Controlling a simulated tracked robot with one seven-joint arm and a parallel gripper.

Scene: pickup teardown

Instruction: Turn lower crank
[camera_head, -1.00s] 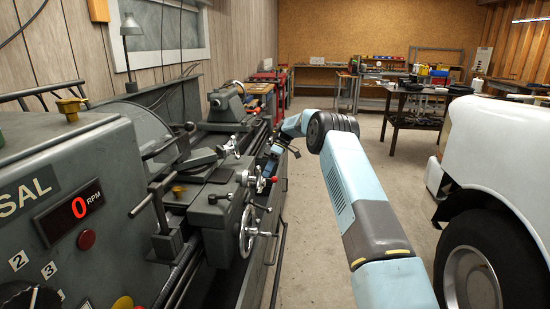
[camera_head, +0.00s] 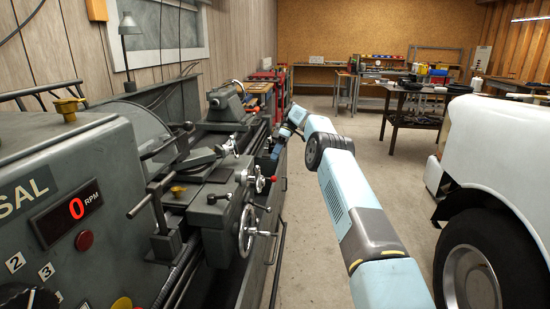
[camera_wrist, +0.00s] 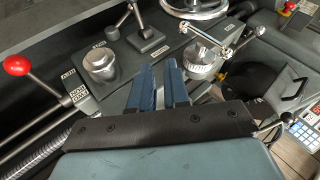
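The grey lathe (camera_head: 215,185) carries a silver crank (camera_head: 257,181) with a crossbar handle on its carriage front. I take it as the lower crank; in the wrist view this crank (camera_wrist: 203,58) shows its graduated dial and bar. A smaller crank (camera_head: 230,146) sits higher up. A spoked handwheel (camera_head: 247,232) is below; its rim shows at the top of the wrist view (camera_wrist: 195,8). My gripper (camera_wrist: 158,68) has two blue fingers with a narrow gap and nothing visible between them. Its fingers point at the panel left of the dial, with no clear contact. In the head view, my gripper (camera_head: 276,150) is small beside the carriage.
A red-knobbed lever (camera_wrist: 16,66), a silver round knob (camera_wrist: 101,62) and a short lever (camera_wrist: 140,35) stand near the fingers. A white vehicle (camera_head: 500,150) stands right of my arm. The floor (camera_head: 310,240) between it and the lathe is clear.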

